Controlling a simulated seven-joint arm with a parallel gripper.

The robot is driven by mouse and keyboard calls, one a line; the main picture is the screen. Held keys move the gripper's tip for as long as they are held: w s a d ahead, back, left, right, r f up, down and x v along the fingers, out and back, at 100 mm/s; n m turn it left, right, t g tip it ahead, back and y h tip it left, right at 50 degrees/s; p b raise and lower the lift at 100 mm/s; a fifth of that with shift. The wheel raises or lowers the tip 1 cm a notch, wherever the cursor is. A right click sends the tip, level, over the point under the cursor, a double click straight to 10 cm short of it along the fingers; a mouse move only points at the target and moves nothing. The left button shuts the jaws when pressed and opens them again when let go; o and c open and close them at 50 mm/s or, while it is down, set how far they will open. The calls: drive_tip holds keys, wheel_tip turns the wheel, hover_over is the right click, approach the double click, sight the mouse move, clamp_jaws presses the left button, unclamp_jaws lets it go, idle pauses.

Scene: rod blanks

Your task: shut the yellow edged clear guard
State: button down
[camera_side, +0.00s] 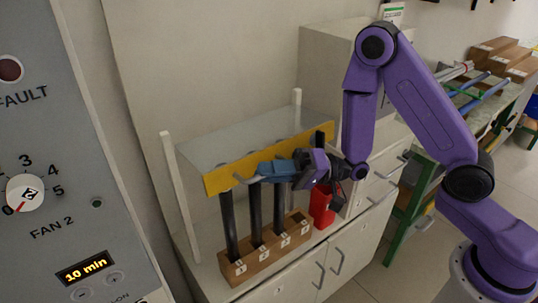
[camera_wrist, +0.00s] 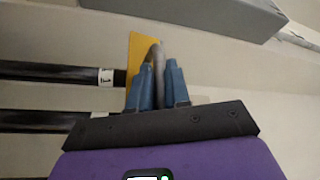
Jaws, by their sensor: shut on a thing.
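The clear guard (camera_side: 220,140) with its yellow edge (camera_side: 222,178) spans roughly level above the rods in the side view, between white posts. A grey bar handle (camera_side: 243,180) sits on the yellow edge. My gripper (camera_side: 264,172) has blue fingers shut on this handle. In the wrist view, the fingers (camera_wrist: 158,85) close around the grey handle (camera_wrist: 155,54), with part of the yellow edge (camera_wrist: 138,52) behind it. My fingers and wrist hide part of the edge in the side view.
Black rods (camera_side: 255,212) stand in a numbered wooden block (camera_side: 235,273) below the guard. A red object (camera_side: 321,207) stands to the right of the block. A grey control panel (camera_side: 60,150) fills the left, and a white post (camera_side: 180,190) stands at the guard's left.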

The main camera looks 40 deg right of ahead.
drive_tip(key=shift+w+f+n+y, duration=0.15)
drive_tip(key=shift+f+n+y, duration=0.25)
drive_tip(key=shift+f+n, duration=0.9)
drive_tip(key=shift+f+m, duration=0.3)
drive_tip(key=shift+f, duration=0.1)
drive_tip(key=c, duration=1.2)
unclamp_jaws()
drive_tip(key=shift+o, duration=0.2)
drive_tip(key=v, duration=1.7)
drive_tip(key=shift+d, duration=0.3)
drive_tip(key=shift+w, duration=0.1)
